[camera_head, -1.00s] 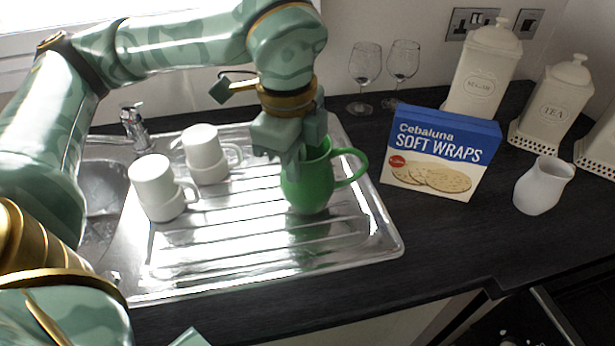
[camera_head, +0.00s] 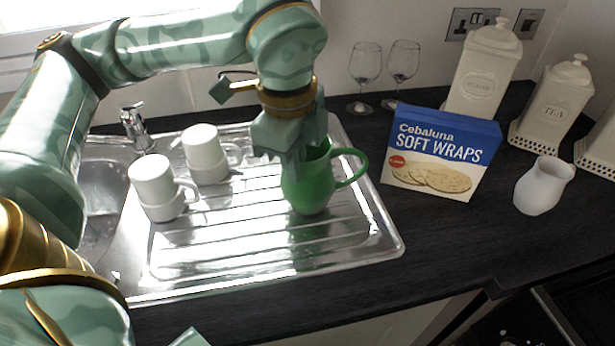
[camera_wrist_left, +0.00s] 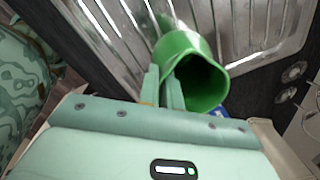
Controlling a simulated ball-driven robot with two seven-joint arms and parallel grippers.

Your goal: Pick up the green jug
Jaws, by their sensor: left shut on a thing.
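The green jug (camera_head: 313,186) stands upright over the ribbed steel draining board (camera_head: 250,243), its handle to the right. I cannot tell whether its base touches the board. My left gripper (camera_head: 298,172) comes down from above and is shut on the jug's rim at its left side. In the left wrist view the jug (camera_wrist_left: 187,46) shows its dark open mouth, with the gripper fingers (camera_wrist_left: 163,86) pinching the near wall. My right gripper is not in view.
Stacked white mugs (camera_head: 157,187) (camera_head: 205,153) stand left on the board. A soft wraps box (camera_head: 441,152) stands right of the jug. Wine glasses (camera_head: 364,68), canisters (camera_head: 484,70) and a white jug (camera_head: 542,185) stand further back and right. The front worktop is clear.

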